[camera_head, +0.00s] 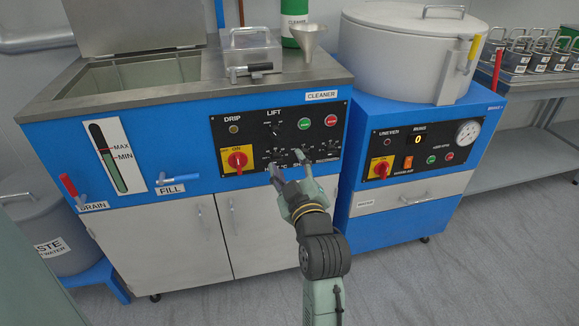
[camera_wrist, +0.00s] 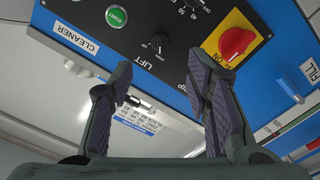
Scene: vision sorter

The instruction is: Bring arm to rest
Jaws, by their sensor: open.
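My gripper (camera_head: 287,165) is in front of the blue cleaner's black control panel (camera_head: 222,128) in the head view. In the wrist view the two fingers of my gripper (camera_wrist: 162,92) stand apart with nothing between them. The panel has a lift knob (camera_wrist: 158,42), a green start button (camera_wrist: 116,16) and a red-on-yellow rotary switch (camera_wrist: 234,44). The arm reaches up from the bottom of the head view. The fingers hide part of the lower panel. I cannot tell whether a fingertip touches the panel.
A second blue machine with a round lidded drum (camera_head: 395,60) stands to the right. A steel table (camera_head: 548,80) with several small baskets is at far right. A waste drum (camera_head: 48,230) and the red drain handle (camera_head: 68,185) are at left. Open floor (camera_head: 450,280) lies at lower right.

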